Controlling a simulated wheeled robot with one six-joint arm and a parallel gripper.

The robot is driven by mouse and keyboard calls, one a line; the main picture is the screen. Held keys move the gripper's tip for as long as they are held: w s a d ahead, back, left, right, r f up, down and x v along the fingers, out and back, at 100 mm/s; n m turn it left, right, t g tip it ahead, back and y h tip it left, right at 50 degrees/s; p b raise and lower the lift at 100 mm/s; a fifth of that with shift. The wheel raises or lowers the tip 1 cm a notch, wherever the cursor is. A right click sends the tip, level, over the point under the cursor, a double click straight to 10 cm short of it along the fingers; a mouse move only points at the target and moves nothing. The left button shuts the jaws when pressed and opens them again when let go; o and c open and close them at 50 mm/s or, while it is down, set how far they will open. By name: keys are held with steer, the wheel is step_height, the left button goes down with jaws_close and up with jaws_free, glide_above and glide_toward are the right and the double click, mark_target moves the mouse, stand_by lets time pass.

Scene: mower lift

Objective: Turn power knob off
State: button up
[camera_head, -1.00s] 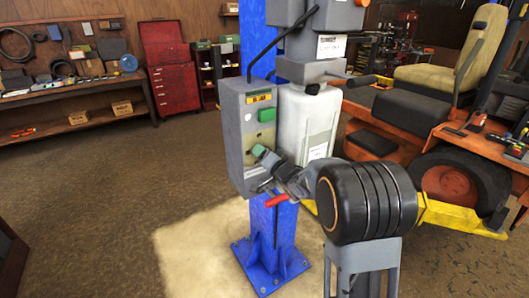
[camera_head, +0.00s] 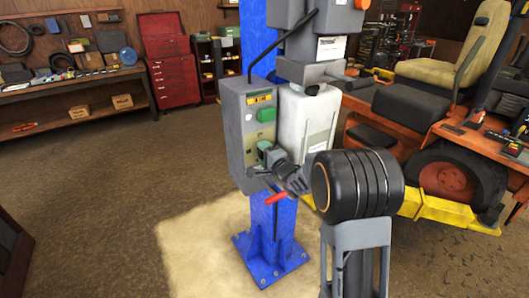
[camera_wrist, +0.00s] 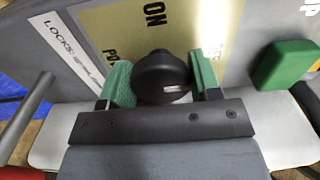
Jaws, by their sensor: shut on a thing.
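The black power knob (camera_wrist: 160,78) sits on the control box face, on a yellow plate (camera_wrist: 110,35) with the word "ON" at its top. A white mark shows on the knob's near right side. My gripper (camera_wrist: 160,82) has its two green-padded fingers on either side of the knob, shut on it. In the head view my gripper (camera_head: 268,154) is at the lower front of the grey control box (camera_head: 235,135), and the knob is hidden there.
A green button (camera_wrist: 286,65) is to the right of the knob; it also shows in the head view (camera_head: 266,115). A red-tipped lever (camera_head: 275,199) is below my gripper. A blue post (camera_head: 272,225) carries the box. An orange mower (camera_head: 410,125) stands at right.

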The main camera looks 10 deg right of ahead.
stand_by(0.4)
steer(key=o, duration=0.9)
steer(key=shift+s, duration=0.1)
steer(key=b+v, duration=0.2)
steer(key=v, duration=1.1)
steer(key=shift+s+d+b, duration=0.15)
steer(key=shift+s+b, duration=0.15)
steer(key=shift+b, duration=0.1)
